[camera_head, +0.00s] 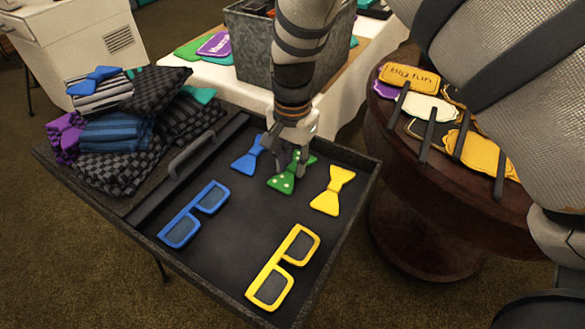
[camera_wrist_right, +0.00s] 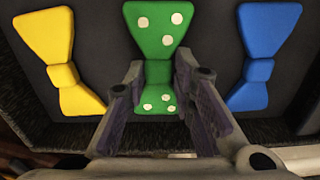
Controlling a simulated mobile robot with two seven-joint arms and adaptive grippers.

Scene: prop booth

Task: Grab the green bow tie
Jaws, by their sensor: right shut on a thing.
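The green bow tie (camera_head: 283,184) with white dots lies in the black tray (camera_head: 222,246), between a blue bow tie (camera_head: 248,156) and a yellow bow tie (camera_head: 333,190). My right gripper (camera_head: 296,170) comes down over the green bow tie from above and hides part of it. In the right wrist view, the green bow tie (camera_wrist_right: 157,40) stands between the two fingers, which are shut on its middle. The yellow bow tie (camera_wrist_right: 62,75) and the blue bow tie (camera_wrist_right: 257,72) lie clear on either side. My left gripper is not in view.
Blue glasses (camera_head: 194,214) and yellow glasses (camera_head: 284,267) lie in the tray's front part. Folded cloths (camera_head: 120,133) with more bow ties are stacked at the left. A metal bin (camera_head: 250,45) stands behind, and a round wooden table (camera_head: 385,140) with signs stands at the right.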

